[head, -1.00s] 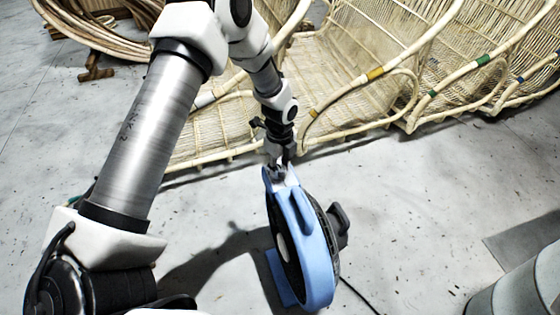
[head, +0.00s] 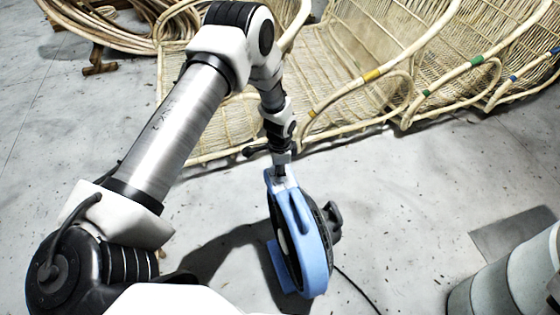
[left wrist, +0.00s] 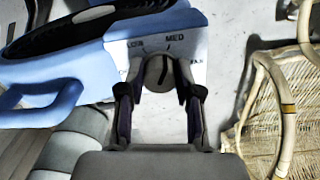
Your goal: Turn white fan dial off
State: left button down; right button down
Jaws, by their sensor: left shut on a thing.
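A blue and black fan (head: 312,240) stands on the grey floor in the head view, with its dial panel at the top near my gripper. In the left wrist view the fan (left wrist: 90,60) lies across the upper left. Its white panel shows a grey dial (left wrist: 158,72) with a dark pointer line and the word MED above it; the other labels are partly covered. My left gripper (head: 281,170) reaches down to the panel. In the left wrist view its two fingers (left wrist: 158,92) are shut on the dial, one at each side. My right gripper is not in view.
Rattan chairs (head: 350,75) stand behind the fan, and one shows at the right of the left wrist view (left wrist: 270,125). A black cord (head: 357,288) runs from the fan over the floor. The floor right of the fan (head: 420,215) is clear.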

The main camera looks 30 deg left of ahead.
pick_arm(q)
jog(key=n+p, duration=0.3)
jog(key=n, duration=0.2)
jog(key=shift+s+r+n+p, duration=0.1)
jog(key=shift+r+n+p, duration=0.05)
jog(key=shift+n+p, duration=0.15)
jog(key=n+p, duration=0.3)
jog(key=n, duration=0.3)
jog(key=shift+d, duration=0.15)
jog(key=n+p, duration=0.3)
jog(key=n, duration=0.3)
jog(key=shift+d+n, duration=0.1)
jog(key=shift+n, duration=0.2)
jog(key=shift+n+p, duration=0.95)
jog(key=shift+n, duration=1.65)
jog(key=shift+f, duration=0.2)
jog(key=c, duration=0.8)
grip_release()
